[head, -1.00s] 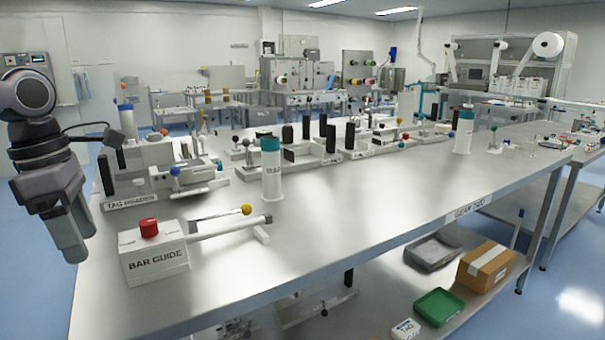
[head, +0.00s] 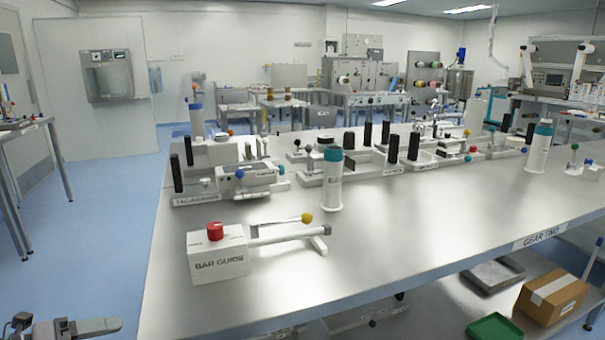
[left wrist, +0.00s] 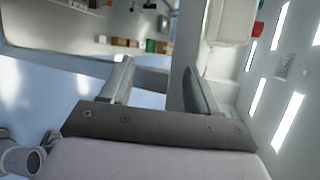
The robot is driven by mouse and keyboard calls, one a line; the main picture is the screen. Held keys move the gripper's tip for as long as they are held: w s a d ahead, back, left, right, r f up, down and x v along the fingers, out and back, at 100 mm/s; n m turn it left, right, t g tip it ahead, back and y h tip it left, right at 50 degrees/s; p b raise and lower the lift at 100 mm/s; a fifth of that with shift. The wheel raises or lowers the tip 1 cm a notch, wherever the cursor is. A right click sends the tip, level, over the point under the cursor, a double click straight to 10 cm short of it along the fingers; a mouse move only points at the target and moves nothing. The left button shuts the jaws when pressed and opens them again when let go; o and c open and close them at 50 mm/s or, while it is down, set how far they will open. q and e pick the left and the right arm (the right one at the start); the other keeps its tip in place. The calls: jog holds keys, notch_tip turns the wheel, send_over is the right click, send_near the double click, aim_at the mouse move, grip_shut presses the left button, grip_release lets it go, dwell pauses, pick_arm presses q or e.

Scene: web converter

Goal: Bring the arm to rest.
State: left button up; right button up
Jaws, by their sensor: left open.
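My left gripper (head: 68,328) is low in the bottom left corner of the head view, beside the table and clear of it. Only part of it shows there. In the left wrist view its two fingers (left wrist: 158,82) are spread apart with nothing between them. My right gripper is in neither view.
The steel table (head: 400,235) fills the middle and right. The white bar guide block (head: 218,262) with a red knob (head: 215,231) stands near its left front corner. A white cylinder with a teal cap (head: 332,180) stands behind. Open blue floor (head: 110,230) lies left, with another table (head: 25,125) beyond.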

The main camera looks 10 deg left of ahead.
pick_arm(q)
jog(key=s+d+f+n+y+p, duration=0.1)
jog(key=s+d+f+n+y, duration=0.3)
jog(key=d+f+n, duration=0.5)
jog(key=s+d+f+n+y+p, duration=0.15)
jog(key=s+d+f+n, duration=0.4)
jog(key=n, duration=0.55)
jog(key=s+d+f+n, duration=0.1)
jog(key=s+d+n, duration=0.1)
jog(key=d+n, duration=0.3)
jog(key=d, duration=0.4)
jog(key=shift+s+d+f+g, duration=0.15)
jog(key=shift+s+f+g, duration=0.05)
jog(key=shift+s+g, duration=0.15)
